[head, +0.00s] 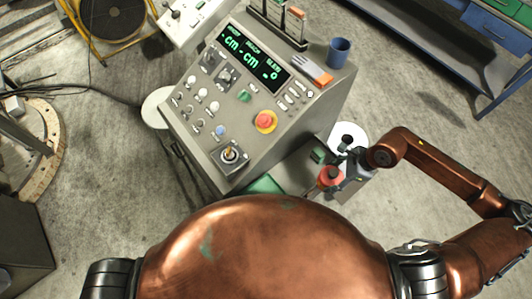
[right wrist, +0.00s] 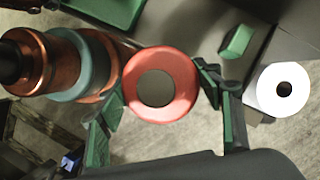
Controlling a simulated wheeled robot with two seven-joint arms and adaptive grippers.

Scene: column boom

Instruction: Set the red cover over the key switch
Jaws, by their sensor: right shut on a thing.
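The red cover (head: 330,177) is a round ring with a central hole. In the right wrist view the cover (right wrist: 185,84) sits between the two dark green fingers of my right gripper (right wrist: 160,93), which is shut on it. In the head view my right gripper (head: 335,172) holds it beside the lower right of the console (head: 205,145), apart from the panel. Several small knobs and switches are on the panel; I cannot tell for sure which is the key switch. A square plate with a yellow-topped control (head: 230,154) is near its lower edge. My left gripper is out of view.
A red button on a yellow base (head: 265,121) stands up from the panel. A blue cup (head: 339,51) is at the console's upper right. A green block (right wrist: 237,42) and a white disc (right wrist: 283,89) are near the right gripper. A green tray (head: 262,185) lies below the console.

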